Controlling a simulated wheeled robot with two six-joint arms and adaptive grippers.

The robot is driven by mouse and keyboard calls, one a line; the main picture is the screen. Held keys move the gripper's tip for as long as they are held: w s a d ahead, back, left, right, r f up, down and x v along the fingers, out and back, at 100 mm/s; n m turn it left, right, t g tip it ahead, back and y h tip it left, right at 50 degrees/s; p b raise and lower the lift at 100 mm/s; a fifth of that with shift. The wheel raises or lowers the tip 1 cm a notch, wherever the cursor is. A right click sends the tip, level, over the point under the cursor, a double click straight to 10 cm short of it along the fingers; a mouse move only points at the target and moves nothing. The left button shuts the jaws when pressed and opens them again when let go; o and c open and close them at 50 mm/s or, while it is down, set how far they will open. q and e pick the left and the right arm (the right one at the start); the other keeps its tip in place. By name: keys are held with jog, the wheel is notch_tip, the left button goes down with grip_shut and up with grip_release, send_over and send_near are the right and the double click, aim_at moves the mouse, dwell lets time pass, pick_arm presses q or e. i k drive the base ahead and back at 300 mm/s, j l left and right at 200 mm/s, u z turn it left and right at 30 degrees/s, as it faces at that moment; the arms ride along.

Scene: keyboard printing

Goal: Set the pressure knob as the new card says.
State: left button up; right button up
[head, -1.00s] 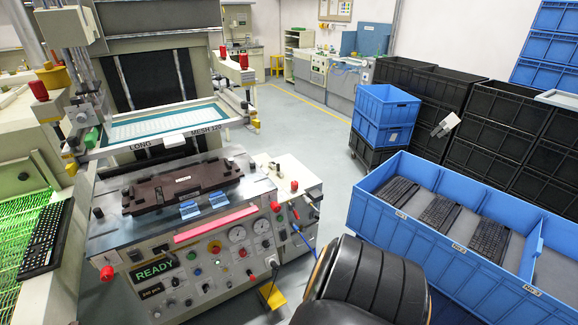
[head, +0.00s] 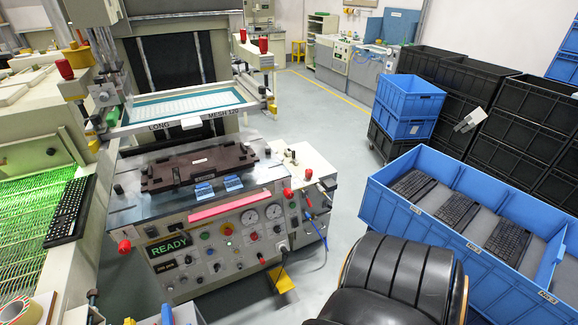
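The printing machine's control panel (head: 215,243) faces me, with two round gauges (head: 261,213) and several small knobs and buttons around and below them. I cannot tell which of these is the pressure knob or how it is set. The screen (head: 170,247) reads READY in green. Neither of my grippers is in view.
A dark fixture (head: 200,167) lies on the machine's bed under the raised screen frame (head: 130,128). A black padded, chair-like object (head: 392,270) stands at the front. Blue bins (head: 425,215) with keyboards are on the right. Grey floor (head: 345,150) is clear behind.

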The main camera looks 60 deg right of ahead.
aim_at(254, 237)
jog(key=k+l+z, duration=0.15)
jog(key=z, duration=0.35)
jog(key=k+l+z, duration=0.15)
jog(key=z, duration=0.35)
jog(key=l, duration=0.1)
